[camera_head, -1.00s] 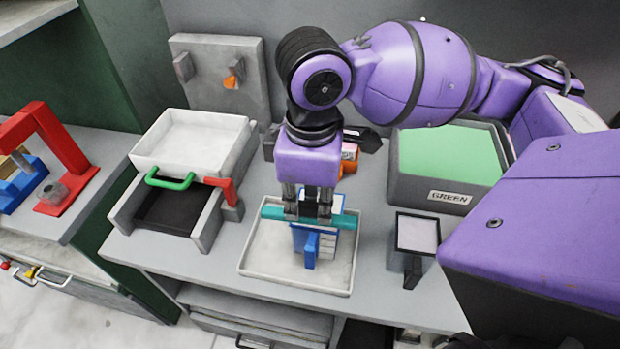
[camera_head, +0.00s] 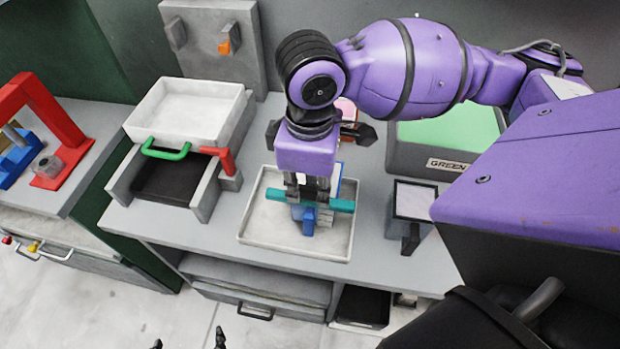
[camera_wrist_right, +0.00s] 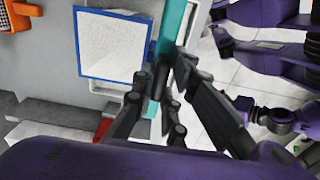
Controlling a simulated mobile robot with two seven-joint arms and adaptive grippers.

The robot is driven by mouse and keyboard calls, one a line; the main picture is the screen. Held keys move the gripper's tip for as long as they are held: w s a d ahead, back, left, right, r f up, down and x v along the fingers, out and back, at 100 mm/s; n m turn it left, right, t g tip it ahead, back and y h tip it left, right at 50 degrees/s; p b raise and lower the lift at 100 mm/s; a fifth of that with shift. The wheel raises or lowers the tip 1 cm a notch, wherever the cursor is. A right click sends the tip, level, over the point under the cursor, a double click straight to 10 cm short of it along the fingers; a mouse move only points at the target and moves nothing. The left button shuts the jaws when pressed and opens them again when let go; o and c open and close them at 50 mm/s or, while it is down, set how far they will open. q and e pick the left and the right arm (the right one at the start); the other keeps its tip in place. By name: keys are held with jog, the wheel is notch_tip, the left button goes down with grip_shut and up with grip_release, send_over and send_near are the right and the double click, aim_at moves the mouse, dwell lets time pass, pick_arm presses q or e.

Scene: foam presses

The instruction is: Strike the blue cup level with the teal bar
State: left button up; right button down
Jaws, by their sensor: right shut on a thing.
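My right gripper (camera_head: 308,192) is shut on the teal bar (camera_head: 341,206), which lies crosswise over the near part of the blue cup (camera_head: 308,218). The cup stands in a shallow white tray (camera_head: 258,238); gripper and bar hide much of it in the head view. In the right wrist view the cup's square blue rim (camera_wrist_right: 78,52) surrounds a pale, speckled, flat-looking fill. There the teal bar (camera_wrist_right: 172,25) runs along the cup's right side; I cannot tell whether it touches the rim. Dark tips, possibly of my left gripper (camera_head: 232,340), show at the bottom edge.
A white bin with a green handle (camera_head: 166,152) sits on a grey stand at left. A green-topped box marked GREEN (camera_head: 415,168) and a small screen-like stand (camera_head: 414,202) are at right. A red frame (camera_head: 50,120) stands on the far-left counter.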

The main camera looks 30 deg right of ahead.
jog(key=shift+f, duration=0.3)
jog(key=shift+w+d+f, duration=0.1)
jog(key=shift+w, duration=0.05)
jog(key=shift+w+d+f+b, duration=0.1)
jog(key=shift+w+d+b, duration=0.45)
jog(key=shift+w+d, duration=0.8)
jog(key=shift+w+d+r+b, duration=0.1)
jog(key=shift+w+d+b, duration=0.7)
jog(key=shift+w, duration=0.9)
jog(key=shift+w+d+f+b, duration=0.1)
jog(key=shift+w+d+b, duration=0.25)
jog(key=shift+w+d, duration=1.1)
pick_arm(q)
jog(key=shift+s+a+f+p, duration=0.25)
jog(key=shift+s+f+p, duration=0.45)
jog(key=shift+p, duration=0.35)
pick_arm(e)
jog(key=shift+w+d+r, duration=0.2)
jog(key=shift+w+r, duration=0.15)
jog(key=shift+r, duration=0.4)
jog(key=shift+w+d+r, duration=0.2)
jog(key=shift+w+r, duration=0.15)
jog(key=shift+r, duration=0.45)
jog(key=shift+w+d+r, duration=0.2)
jog(key=shift+w+r, duration=0.15)
jog(key=shift+r, duration=0.4)
